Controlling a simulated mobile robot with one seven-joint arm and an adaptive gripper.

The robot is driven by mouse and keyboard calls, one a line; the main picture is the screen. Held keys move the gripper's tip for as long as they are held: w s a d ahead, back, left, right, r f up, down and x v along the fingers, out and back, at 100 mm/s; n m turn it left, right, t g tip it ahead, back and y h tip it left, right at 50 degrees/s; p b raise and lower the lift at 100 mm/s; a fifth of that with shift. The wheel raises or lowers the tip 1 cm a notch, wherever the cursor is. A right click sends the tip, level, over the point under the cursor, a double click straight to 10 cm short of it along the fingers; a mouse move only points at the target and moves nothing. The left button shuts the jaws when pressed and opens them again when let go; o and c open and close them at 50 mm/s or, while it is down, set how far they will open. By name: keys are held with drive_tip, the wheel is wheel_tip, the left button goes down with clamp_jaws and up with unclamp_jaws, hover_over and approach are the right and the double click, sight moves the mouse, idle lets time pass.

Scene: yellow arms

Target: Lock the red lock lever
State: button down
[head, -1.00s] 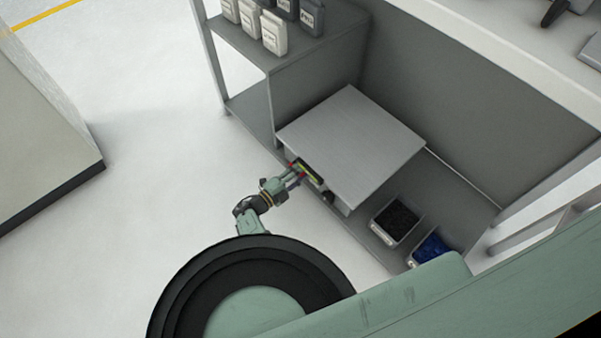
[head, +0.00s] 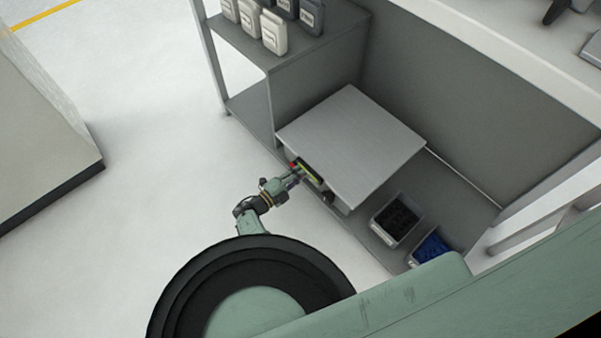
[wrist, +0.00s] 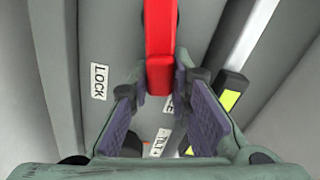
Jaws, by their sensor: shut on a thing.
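The red lock lever (wrist: 160,38) comes down from the top middle of the wrist view, and its lower end lies between my fingertips. My gripper (wrist: 160,82) is shut on it, with the purple pads spreading apart nearer the camera. A "LOCK" label (wrist: 98,82) is on the grey face left of the lever. Another label behind the fingers is partly hidden. In the head view my gripper (head: 291,178) is at the front of a grey cabinet (head: 350,140), where the lever (head: 293,166) shows as a small red spot.
A yellow-and-black handle (wrist: 228,98) stands right of my gripper. A bin of black parts (head: 397,218) and a bin of blue parts (head: 432,248) sit on the lower shelf right of the cabinet. Several canisters (head: 272,33) stand on the upper left shelf.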

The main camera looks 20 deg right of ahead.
drive_tip(key=m, duration=0.1)
drive_tip(key=f+m+b, duration=0.1)
drive_tip(key=m, duration=0.1)
drive_tip(key=shift+s+f, duration=0.1)
drive_tip(key=shift+f, duration=0.2)
drive_tip(key=shift+w+a+f+m+b, duration=0.1)
drive_tip(key=shift+w+f+m+b, duration=0.15)
drive_tip(key=shift+f+m+b, duration=0.8)
drive_tip(key=shift+w+a+m+b, duration=0.15)
drive_tip(key=shift+m+b, duration=0.3)
drive_tip(key=shift+m, duration=1.45)
drive_tip(key=shift+w+d+f+m+b, duration=0.1)
drive_tip(key=shift+w+f+m+b, duration=0.4)
drive_tip(key=shift+m, duration=0.95)
drive_tip(key=shift+s+a+b, duration=0.1)
drive_tip(key=shift+s+b, duration=0.05)
drive_tip(key=shift+b, duration=0.15)
drive_tip(key=c, duration=1.5)
unclamp_jaws()
drive_tip(key=shift+r, duration=0.1)
